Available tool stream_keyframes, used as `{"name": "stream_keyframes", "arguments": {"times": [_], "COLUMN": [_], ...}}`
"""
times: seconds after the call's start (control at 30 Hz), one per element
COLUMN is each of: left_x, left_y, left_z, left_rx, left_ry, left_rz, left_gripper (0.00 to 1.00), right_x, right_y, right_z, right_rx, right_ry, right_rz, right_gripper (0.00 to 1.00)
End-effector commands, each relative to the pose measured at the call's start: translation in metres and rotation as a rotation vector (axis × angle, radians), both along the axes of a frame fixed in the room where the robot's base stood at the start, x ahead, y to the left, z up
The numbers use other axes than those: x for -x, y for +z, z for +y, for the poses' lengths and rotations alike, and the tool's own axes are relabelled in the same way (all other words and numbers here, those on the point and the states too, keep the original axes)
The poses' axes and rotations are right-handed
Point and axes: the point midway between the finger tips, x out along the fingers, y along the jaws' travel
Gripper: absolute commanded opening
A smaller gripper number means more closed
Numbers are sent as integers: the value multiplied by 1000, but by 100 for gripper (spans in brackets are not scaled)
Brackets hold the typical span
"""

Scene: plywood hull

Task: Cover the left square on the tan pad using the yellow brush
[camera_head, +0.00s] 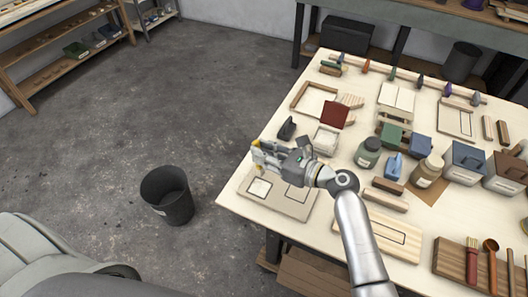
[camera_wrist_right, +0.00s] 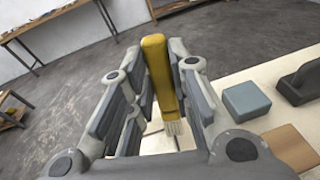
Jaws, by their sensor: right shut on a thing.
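My right gripper (camera_head: 263,157) is shut on the yellow brush (camera_head: 257,158). In the right wrist view the brush's yellow handle (camera_wrist_right: 158,70) stands between the fingers, with its pale bristles (camera_wrist_right: 173,128) pointing down. The tan pad (camera_head: 275,205) lies at the table's near left corner. Its left square (camera_head: 259,188) is pale with a dark outline, and a second outlined square (camera_head: 294,194) is to its right. The brush is over the pad's far left part, near the left square; whether the bristles touch is unclear. My left gripper is out of view.
A dark bin (camera_head: 167,195) stands on the floor left of the table. A small black object (camera_head: 287,128) and a pale tray (camera_head: 325,139) lie behind the gripper. Jars, including a green one (camera_head: 368,153), and blocks crowd the table to the right.

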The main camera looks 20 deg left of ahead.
Motion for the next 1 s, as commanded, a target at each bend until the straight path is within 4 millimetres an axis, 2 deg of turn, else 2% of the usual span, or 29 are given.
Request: {"name": "stream_keyframes", "arguments": {"times": [0.37,0.67,1.0], "left_x": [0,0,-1], "left_y": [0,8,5], "left_z": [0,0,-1], "left_rx": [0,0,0], "left_ry": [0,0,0], "left_rz": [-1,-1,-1], "left_gripper": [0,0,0], "right_x": [0,1,1], "right_y": [0,1,-4], "right_z": [0,-6,-6], "right_rx": [0,1,0], "right_ry": [0,0,0], "right_rz": [0,1,1], "right_gripper": [0,0,0]}}
